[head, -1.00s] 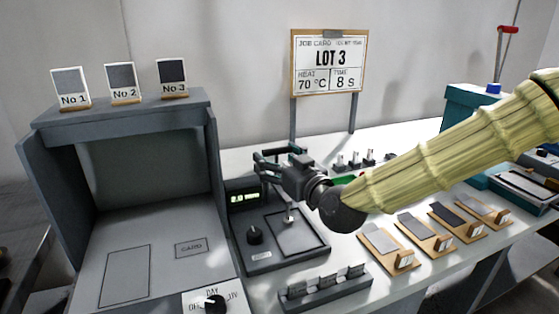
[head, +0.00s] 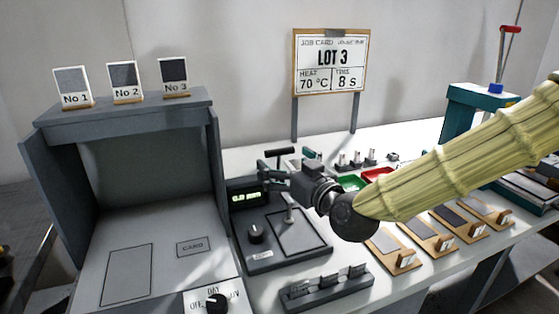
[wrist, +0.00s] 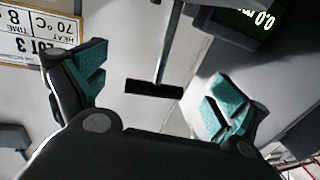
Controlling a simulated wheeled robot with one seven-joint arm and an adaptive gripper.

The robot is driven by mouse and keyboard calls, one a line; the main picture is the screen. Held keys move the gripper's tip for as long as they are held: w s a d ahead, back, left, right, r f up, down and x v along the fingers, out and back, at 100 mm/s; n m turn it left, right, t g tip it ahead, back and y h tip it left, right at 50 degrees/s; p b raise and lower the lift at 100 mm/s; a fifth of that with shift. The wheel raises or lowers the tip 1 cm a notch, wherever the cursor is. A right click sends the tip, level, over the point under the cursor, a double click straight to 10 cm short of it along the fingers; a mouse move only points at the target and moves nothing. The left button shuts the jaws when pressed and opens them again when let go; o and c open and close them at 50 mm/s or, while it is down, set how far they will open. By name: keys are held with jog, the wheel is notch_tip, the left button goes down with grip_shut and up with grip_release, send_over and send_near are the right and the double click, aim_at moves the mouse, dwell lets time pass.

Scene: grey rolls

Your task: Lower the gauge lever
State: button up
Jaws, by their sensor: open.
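The gauge (head: 285,252) is a dark grey unit on the bench with a lit green display (head: 249,198), a black knob and an outlined plate. Its lever has a black crossbar handle (head: 279,151), which stands raised behind my gripper in the head view. In the wrist view the crossbar (wrist: 153,89) on its thin rod lies between my finger pads, touching neither. My gripper (head: 270,166) is open and empty, and its teal-padded fingers also show in the wrist view (wrist: 160,88). My gripper hides part of the lever's rod in the head view.
A grey viewing booth (head: 130,165) stands close on the left. A slotted block (head: 326,288) is in front of the gauge. Green (head: 350,182) and red (head: 377,174) trays lie behind my wrist, and sample cards on wooden stands (head: 430,232) sit to the right. The job card sign (head: 330,62) stands behind.

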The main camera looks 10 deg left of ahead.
jog(key=v, duration=0.9)
jog(key=shift+s+d, duration=0.15)
jog(key=shift+s, duration=0.1)
